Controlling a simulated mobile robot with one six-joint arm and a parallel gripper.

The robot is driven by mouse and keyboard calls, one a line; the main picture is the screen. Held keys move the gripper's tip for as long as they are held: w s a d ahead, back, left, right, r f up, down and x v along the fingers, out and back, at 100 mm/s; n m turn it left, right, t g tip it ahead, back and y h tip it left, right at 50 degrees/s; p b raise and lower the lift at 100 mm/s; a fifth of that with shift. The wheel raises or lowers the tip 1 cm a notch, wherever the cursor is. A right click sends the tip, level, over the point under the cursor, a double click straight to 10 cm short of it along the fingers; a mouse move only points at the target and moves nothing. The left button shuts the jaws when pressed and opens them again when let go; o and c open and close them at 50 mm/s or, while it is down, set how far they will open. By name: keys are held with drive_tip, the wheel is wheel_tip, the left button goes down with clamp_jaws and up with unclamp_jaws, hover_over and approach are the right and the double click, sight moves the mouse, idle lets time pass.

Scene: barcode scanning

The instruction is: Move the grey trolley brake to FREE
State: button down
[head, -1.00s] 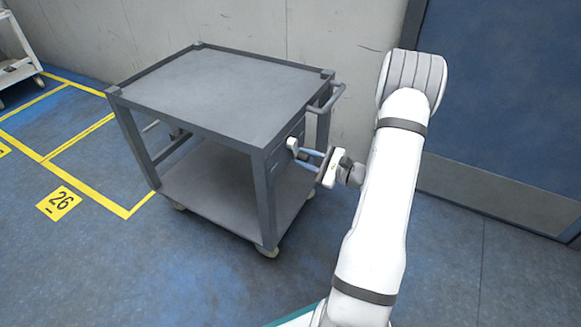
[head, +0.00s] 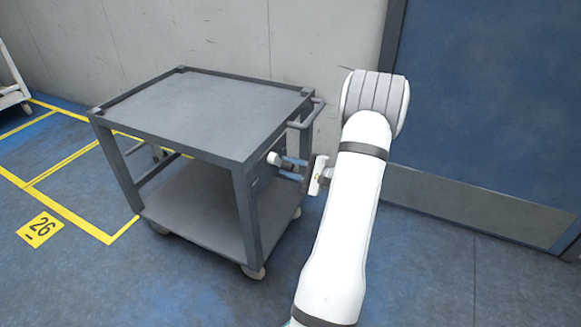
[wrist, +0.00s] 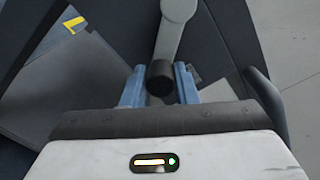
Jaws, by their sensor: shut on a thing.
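The grey trolley (head: 205,110) stands on the blue floor, left of my arm in the head view. Its brake lever ends in a pale head (head: 273,158) at the trolley's right side, below the push handle. In the wrist view the brake lever (wrist: 178,12) is a light grey bar with a dark round knob (wrist: 160,78). My gripper (head: 287,166) reaches it from the right. In the wrist view my gripper (wrist: 160,92) has its blue fingers on either side of the knob, shut on it. No FREE marking is readable, so the lever's setting cannot be told.
The trolley's push handle (head: 308,116) juts out just above my gripper. A concrete wall (head: 220,35) runs behind. A blue door (head: 490,110) is at right. Yellow floor lines and a 26 marker (head: 40,229) lie at left. The right floor is clear.

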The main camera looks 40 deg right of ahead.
drive_tip(key=shift+d, duration=0.1)
drive_tip(key=c, duration=1.2)
unclamp_jaws()
drive_tip(key=shift+s, duration=0.1)
drive_tip(key=shift+s+d+r, duration=0.15)
drive_tip(key=shift+s, duration=0.1)
drive_tip(key=p+v, duration=0.3)
drive_tip(key=v, duration=0.4)
